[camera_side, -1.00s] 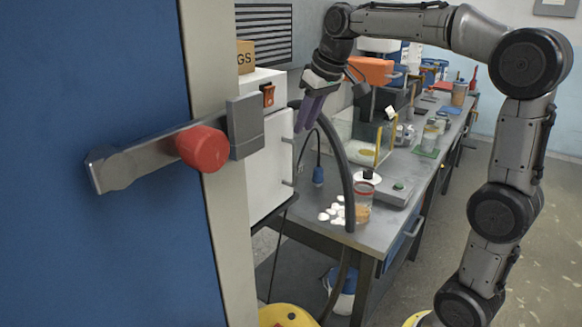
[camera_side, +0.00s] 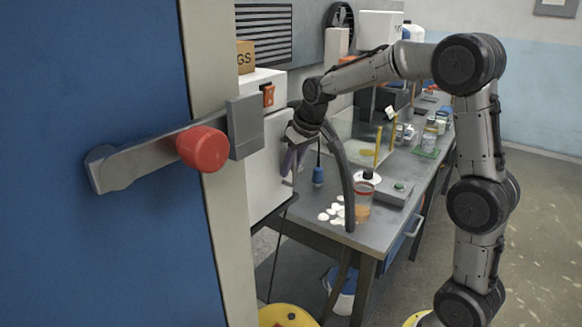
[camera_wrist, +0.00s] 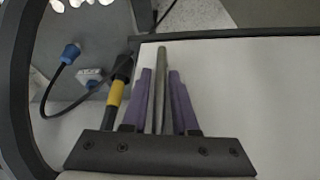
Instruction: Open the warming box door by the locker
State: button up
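The white warming box (camera_side: 265,165) stands on the bench just right of the blue locker (camera_side: 100,70). Its door looks shut; the white door face (camera_wrist: 245,100) fills the right of the wrist view. The grey bar handle (camera_wrist: 160,75) runs upright in the middle of the wrist view. My gripper (camera_side: 289,162) is at the door front, fingers angled down. In the wrist view my gripper (camera_wrist: 161,90) has its purple fingers on either side of the handle, with small gaps showing. In the side view my fingers largely hide the handle.
The locker's long lever (camera_side: 145,160) with a red knob (camera_side: 202,148) is in the left foreground. A thick dark hose (camera_side: 345,175) curves beside my gripper. A cup (camera_side: 363,200) and white pieces (camera_side: 332,212) lie on the bench. A blue plug (camera_wrist: 71,52) hangs nearby.

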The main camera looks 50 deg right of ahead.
jog(key=shift+w+f, duration=0.1)
jog(key=shift+f, duration=0.1)
grip_shut()
dwell(1.4)
